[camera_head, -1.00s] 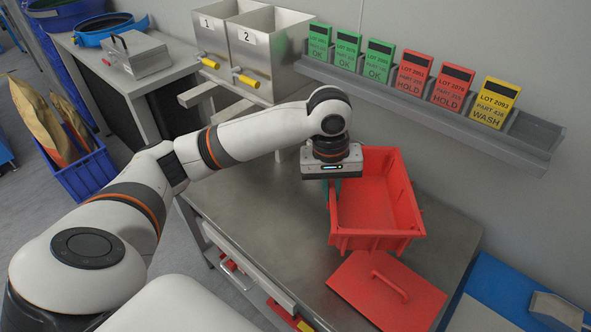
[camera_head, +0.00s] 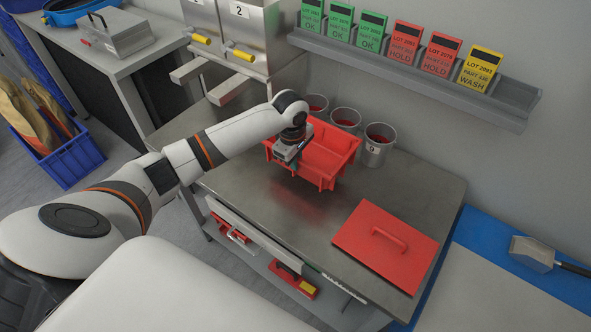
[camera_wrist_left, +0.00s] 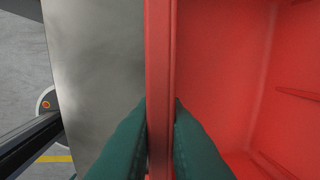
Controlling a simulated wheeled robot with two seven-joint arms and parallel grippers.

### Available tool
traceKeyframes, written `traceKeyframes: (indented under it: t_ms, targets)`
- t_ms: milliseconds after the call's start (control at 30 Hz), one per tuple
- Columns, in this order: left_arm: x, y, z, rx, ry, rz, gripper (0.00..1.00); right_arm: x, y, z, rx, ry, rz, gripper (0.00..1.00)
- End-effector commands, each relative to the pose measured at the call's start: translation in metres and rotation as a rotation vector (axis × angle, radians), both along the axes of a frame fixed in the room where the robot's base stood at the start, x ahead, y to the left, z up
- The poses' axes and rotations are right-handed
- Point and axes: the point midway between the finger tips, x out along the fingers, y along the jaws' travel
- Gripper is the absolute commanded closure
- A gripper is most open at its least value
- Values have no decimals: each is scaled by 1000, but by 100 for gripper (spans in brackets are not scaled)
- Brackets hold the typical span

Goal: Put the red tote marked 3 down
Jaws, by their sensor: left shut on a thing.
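The red tote (camera_head: 316,176) is open-topped and looks empty. It is over the steel table (camera_head: 400,183) near its back left part in the head view; I cannot tell whether its base touches the table. No number shows on it. My left gripper (camera_head: 293,165) is shut on the tote's left wall. In the left wrist view the two teal fingers (camera_wrist_left: 160,135) stand on either side of the red wall (camera_wrist_left: 160,60), and the tote's inside is to the right. My right gripper is not in view.
A red lid (camera_head: 385,246) with a handle lies to the right on the table. Several metal cans with red contents, one of them here (camera_head: 375,150), stand behind the tote by the wall. Steel bins (camera_head: 235,25) stand at the back left. Bare table lies in front of the tote.

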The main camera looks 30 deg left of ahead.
Motion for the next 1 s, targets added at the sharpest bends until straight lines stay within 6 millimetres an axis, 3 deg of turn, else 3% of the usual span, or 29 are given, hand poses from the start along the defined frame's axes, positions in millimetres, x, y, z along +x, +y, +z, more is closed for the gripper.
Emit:
traceKeyframes:
  t_ms: [400,833,867,1000]
  targets:
    - [0,0,-47,0,-2,-2,100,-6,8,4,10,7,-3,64]
    - [1,-1,-54,-1,-3,-1,100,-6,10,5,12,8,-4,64]
    - [0,0,-54,0,-2,-1,86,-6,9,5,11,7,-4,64]
    - [0,0,-54,0,-2,-2,67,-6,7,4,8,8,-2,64]
